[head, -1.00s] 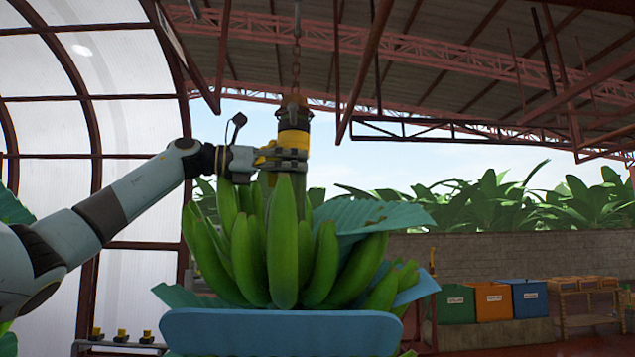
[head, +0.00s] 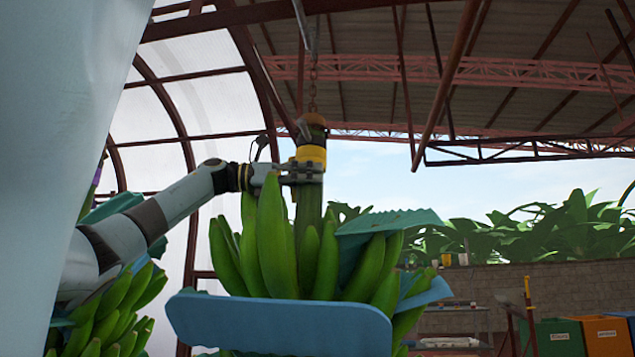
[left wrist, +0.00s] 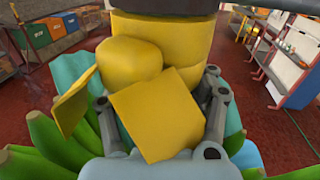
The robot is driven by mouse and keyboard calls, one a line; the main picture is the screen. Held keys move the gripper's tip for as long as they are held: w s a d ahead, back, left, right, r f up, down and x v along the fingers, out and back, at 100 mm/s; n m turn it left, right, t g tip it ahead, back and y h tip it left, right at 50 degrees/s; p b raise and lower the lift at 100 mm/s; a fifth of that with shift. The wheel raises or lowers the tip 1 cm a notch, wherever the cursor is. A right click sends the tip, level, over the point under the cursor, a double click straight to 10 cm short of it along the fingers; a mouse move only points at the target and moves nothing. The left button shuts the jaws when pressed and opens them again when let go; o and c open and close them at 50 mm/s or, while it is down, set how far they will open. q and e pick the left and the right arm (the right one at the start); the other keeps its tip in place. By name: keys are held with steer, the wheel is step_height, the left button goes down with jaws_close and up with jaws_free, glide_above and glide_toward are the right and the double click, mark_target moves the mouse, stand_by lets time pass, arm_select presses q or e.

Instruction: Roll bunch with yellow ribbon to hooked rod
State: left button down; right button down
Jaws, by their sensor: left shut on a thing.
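The bunch of green bananas (head: 270,245) hangs upright from a chain in the head view. A yellow ribbon (head: 311,155) is wrapped around its stem (head: 310,205). My left gripper (head: 305,172) is shut on the stem just below or at the ribbon. The left wrist view shows the yellow ribbon (left wrist: 185,50) close up, with the grey fingers on both sides of the stem. My right gripper is not in view. I cannot make out a hooked rod with certainty.
Another green bunch (head: 110,310) hangs at the lower left, behind my left arm. A blue padded bar (head: 280,322) crosses in front of the held bunch. Green (head: 560,338) and orange (head: 605,335) bins stand at the lower right. A pale surface fills the left edge.

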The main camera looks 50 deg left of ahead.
arm_select(q)
steer(key=shift+s+a, duration=0.3)
